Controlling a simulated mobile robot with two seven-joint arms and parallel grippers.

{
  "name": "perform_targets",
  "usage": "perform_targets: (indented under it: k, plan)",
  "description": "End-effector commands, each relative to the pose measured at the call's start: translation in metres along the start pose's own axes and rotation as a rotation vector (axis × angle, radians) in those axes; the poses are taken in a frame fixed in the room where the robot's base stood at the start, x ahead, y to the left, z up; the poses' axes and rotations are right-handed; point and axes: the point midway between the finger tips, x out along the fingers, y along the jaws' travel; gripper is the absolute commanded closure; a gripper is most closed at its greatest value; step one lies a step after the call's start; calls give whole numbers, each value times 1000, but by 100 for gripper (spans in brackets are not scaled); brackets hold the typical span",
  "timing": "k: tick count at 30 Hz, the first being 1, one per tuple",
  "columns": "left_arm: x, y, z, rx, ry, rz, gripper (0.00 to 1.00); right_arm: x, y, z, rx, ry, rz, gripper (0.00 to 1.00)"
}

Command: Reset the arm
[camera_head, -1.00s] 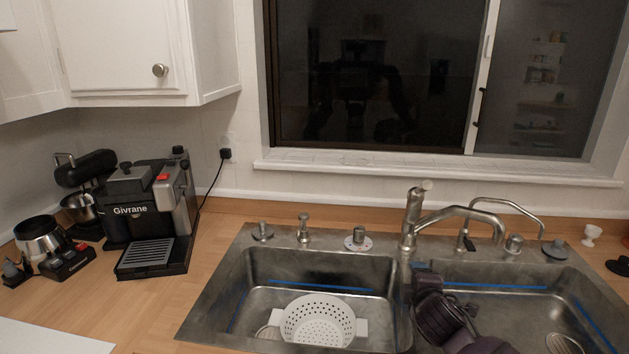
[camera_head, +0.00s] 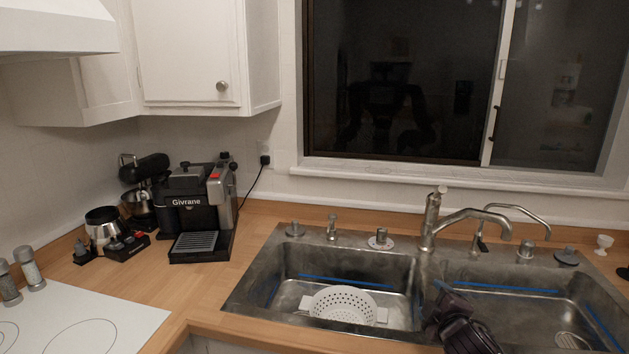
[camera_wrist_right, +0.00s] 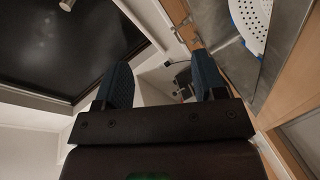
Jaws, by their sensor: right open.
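My right gripper (camera_head: 446,297) and dark forearm (camera_head: 468,335) come in from the bottom edge of the head view, in front of the divider between the two sink basins. In the right wrist view the two dark blue fingers of the gripper (camera_wrist_right: 160,82) stand wide apart with nothing between them. My left arm and gripper are not in view.
The steel sink (camera_head: 262,295) holds a white colander (camera_head: 343,303) in its left basin. The faucet (camera_head: 432,222) stands behind the arm. A coffee machine (camera_head: 200,215), stand mixer (camera_head: 143,190) and cooktop (camera_head: 90,310) are at left. Counter between cooktop and sink is clear.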

Motion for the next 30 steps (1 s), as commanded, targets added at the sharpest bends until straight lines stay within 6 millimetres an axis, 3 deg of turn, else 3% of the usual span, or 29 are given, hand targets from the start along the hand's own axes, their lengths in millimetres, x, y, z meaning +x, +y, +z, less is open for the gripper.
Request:
perform_targets:
  k: [4,11,21,30]
  plan:
    - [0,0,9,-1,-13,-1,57,-19,-16,-10,237,82,-17,36]
    - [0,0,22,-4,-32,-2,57,-57,-56,3,529,114,-68,36]
    - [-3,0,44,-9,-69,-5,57,-152,-144,58,926,2,-134,36]
    - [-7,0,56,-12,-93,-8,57,-240,-216,112,1039,-211,-176,36]
